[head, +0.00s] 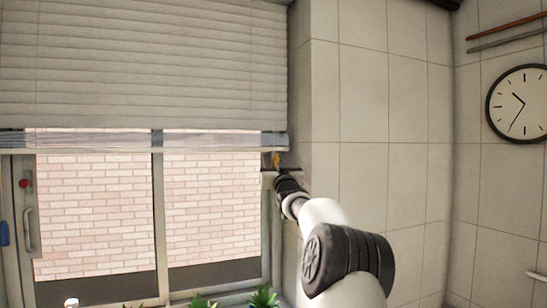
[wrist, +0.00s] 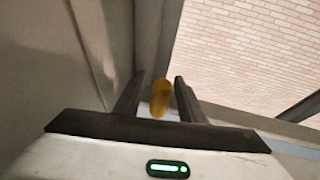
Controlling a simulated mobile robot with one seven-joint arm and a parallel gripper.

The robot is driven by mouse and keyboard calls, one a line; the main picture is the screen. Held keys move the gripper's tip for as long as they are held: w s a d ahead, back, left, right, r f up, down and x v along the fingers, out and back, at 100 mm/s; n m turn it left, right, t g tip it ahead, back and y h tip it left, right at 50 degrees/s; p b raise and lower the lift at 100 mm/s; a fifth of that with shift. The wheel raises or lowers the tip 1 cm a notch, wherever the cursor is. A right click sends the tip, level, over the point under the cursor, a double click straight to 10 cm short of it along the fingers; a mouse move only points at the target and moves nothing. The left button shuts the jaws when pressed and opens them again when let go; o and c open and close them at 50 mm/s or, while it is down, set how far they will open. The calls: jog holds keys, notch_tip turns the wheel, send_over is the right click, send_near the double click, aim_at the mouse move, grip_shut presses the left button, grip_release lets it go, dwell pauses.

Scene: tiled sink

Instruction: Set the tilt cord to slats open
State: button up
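The tilt cord's end shows as an orange-yellow knob (wrist: 161,99) in the wrist view. It also shows small in the head view (head: 276,158), beside the blind's lower right corner. The cord above the knob cannot be made out. My gripper (wrist: 159,77) is open, with one finger on each side of the knob. A narrow gap shows on both sides, wider on the left. In the head view my gripper (head: 270,171) is partly hidden by my wrist. The blind (head: 145,65) covers the window's upper part, and its slats look tilted shut.
The blind's bottom rail (head: 90,147) hangs just above my gripper's height. The window frame (head: 267,225) and tiled wall (head: 365,100) are close to my arm. Green plants (head: 264,298) stand low by the sill. A clock (head: 520,103) hangs at right.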

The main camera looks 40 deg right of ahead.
jog(key=shift+w, duration=0.15)
grip_shut()
notch_tip(320, 180, down, 11)
jog(key=b, duration=0.9)
jog(key=shift+r, duration=0.2)
jog(key=shift+d, duration=0.1)
grip_release()
jog(key=shift+f, duration=0.1)
jog(key=shift+r, duration=0.2)
